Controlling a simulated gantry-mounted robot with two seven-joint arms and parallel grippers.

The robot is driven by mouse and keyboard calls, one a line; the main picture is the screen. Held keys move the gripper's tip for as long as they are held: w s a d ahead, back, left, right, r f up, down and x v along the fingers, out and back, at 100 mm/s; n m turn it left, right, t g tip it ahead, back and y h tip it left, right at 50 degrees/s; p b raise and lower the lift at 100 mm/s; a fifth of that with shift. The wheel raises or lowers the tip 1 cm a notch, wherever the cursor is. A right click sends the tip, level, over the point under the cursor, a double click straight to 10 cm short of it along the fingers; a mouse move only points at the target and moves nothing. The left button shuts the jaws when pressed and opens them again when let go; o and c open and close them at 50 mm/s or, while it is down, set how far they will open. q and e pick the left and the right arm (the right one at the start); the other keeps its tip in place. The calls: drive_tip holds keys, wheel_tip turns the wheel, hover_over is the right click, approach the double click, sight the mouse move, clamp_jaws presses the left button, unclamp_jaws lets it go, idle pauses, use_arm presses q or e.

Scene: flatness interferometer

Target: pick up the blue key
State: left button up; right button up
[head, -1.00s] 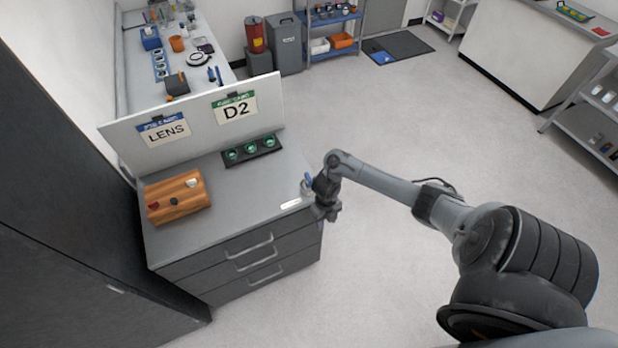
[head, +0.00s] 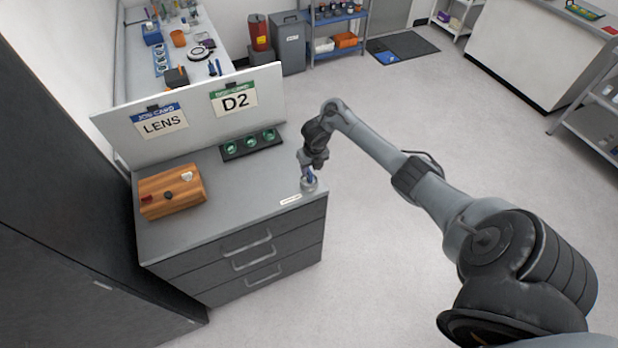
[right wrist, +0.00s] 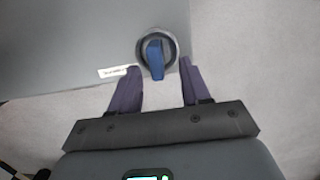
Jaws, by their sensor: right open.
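The blue key (right wrist: 155,60) stands in a round grey metal holder (right wrist: 170,39) at the right edge of the grey cabinet top. In the head view the blue key (head: 310,175) shows just under my right gripper (head: 313,171), partly hidden by it. In the right wrist view my right gripper (right wrist: 160,75) is open, with its two purple fingers apart. The key lies between and just beyond the fingertips, and neither finger visibly touches it. My left gripper is not in view.
A white label (head: 291,199) lies beside the holder. A wooden block (head: 172,191) and a black tray (head: 252,146) with green-ringed parts sit on the cabinet top (head: 235,190). A white board (head: 190,115) with LENS and D2 cards stands behind them. The middle of the top is clear.

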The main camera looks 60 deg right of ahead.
sight(309, 171)
drive_tip(key=f, duration=0.2)
drive_tip(key=w+f, duration=0.1)
drive_tip(key=shift+f, duration=0.4)
drive_tip(key=shift+d+f, duration=0.1)
drive_tip(key=shift+f, duration=0.55)
drive_tip(key=shift+w, duration=0.1)
clamp_jaws()
